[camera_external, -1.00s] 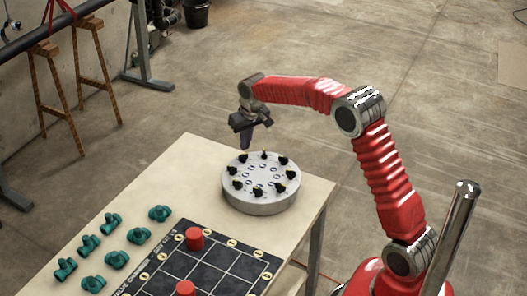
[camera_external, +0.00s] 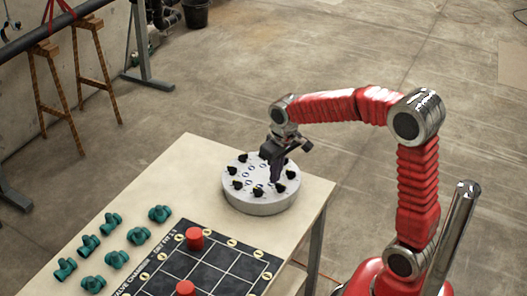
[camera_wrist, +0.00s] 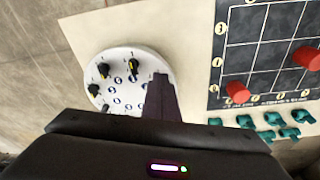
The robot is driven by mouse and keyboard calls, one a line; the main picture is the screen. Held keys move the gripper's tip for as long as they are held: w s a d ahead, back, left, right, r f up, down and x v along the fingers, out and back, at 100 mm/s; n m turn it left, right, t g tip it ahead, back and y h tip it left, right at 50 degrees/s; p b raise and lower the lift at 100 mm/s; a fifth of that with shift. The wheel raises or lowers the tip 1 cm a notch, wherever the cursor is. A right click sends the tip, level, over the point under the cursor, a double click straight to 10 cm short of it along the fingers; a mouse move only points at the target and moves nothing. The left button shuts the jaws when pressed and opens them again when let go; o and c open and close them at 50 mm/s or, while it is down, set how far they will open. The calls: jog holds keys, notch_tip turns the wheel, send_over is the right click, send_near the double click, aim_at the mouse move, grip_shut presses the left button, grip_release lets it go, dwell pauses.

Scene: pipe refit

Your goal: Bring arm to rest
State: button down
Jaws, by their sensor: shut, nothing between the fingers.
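My red arm (camera_external: 340,106) is bent over the far right part of the table. My gripper (camera_external: 275,180) points down over the round grey disc, its fingers together and nothing held. In the wrist view the shut fingers (camera_wrist: 163,98) cover part of the disc. The disc (camera_external: 258,206) stands on the table and carries several black knobs around its top; it also shows in the wrist view (camera_wrist: 150,57). I cannot tell how high the fingertips are above it.
The table (camera_external: 178,180) holds a black grid board (camera_external: 211,271) with two red cylinders (camera_external: 194,238) and several green valve pieces (camera_external: 116,259). A shiny metal post (camera_external: 459,235) stands at the right. Wooden trestles (camera_external: 98,60) carry a pipe at the back left.

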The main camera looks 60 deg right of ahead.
jog(key=s+a+r+n+t, duration=0.1)
jog(key=s+a+r, duration=0.3)
jog(key=s, duration=0.5)
jog(key=s+a+r+n+t, duration=0.2)
jog(key=s+a+r+t, duration=0.1)
jog(key=s+a, duration=0.5)
jog(key=shift+s+a+r+y, duration=0.3)
jog(key=shift+s+a+r, duration=0.1)
jog(key=shift+s, duration=0.8)
jog(key=c, duration=2.5)
grip_release()
